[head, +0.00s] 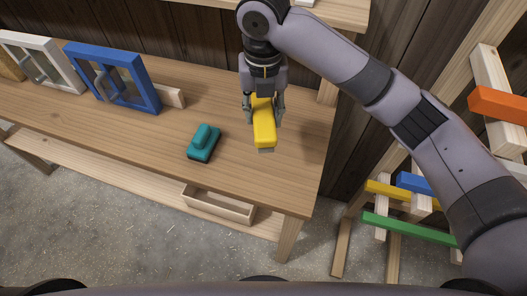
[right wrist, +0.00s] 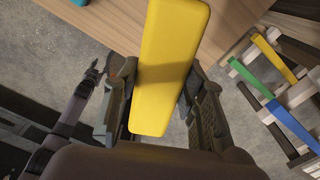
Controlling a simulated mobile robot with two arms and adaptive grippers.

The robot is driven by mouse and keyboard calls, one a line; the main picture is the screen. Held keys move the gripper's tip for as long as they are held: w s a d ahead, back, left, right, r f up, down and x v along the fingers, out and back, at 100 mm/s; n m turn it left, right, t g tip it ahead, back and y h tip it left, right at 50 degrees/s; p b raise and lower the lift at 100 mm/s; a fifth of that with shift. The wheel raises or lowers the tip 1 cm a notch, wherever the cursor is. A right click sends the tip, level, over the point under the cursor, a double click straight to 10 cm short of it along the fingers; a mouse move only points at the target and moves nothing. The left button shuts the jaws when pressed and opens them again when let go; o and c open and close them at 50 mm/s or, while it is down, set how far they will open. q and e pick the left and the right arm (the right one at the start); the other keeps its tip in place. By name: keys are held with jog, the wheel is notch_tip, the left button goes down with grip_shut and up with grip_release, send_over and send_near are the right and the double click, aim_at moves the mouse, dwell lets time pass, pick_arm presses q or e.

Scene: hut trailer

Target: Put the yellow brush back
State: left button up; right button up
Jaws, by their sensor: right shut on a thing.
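The yellow brush (head: 263,128) is a long yellow block with a grey underside at its near end. My right gripper (head: 263,112) is shut on it, one finger on each side, over the right end of the wooden workbench (head: 295,135). In the right wrist view the yellow brush (right wrist: 168,65) lies lengthwise between the fingers of the right gripper (right wrist: 157,90). A teal brush (head: 204,143) rests on the bench to its left. A dark arm part at the left of the right wrist view seems to be my left arm; its jaws are unclear.
A blue frame (head: 118,78) and a white frame (head: 45,62) stand at the bench's back left. An open wooden box (head: 218,205) sits below the bench top. A rack with coloured bars (head: 410,230) stands to the right. Bench space around the teal brush is clear.

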jog(key=shift+o, duration=0.2)
notch_tip(320, 180, down, 7)
jog(key=p, duration=0.1)
jog(key=shift+s+p, duration=0.3)
jog(key=shift+s, duration=0.15)
jog(key=f, duration=0.3)
jog(key=shift+w+f+p, duration=0.2)
jog(key=shift+f+p, duration=0.15)
jog(key=shift+f, duration=0.05)
notch_tip(320, 180, down, 2)
jog(key=shift+f, duration=0.25)
jog(key=shift+c, duration=0.2)
notch_tip(320, 180, down, 3)
jog(key=shift+f+p, duration=0.2)
jog(key=shift+p, duration=0.35)
jog(key=shift+f, duration=0.4)
pick_arm(q)
jog(key=s+r, duration=0.2)
jog(key=r, duration=0.1)
jog(key=shift+s+a+r, duration=0.1)
jog(key=shift+s, duration=0.3)
pick_arm(e)
jog(key=o, duration=1.2)
jog(key=shift+o, duration=0.2)
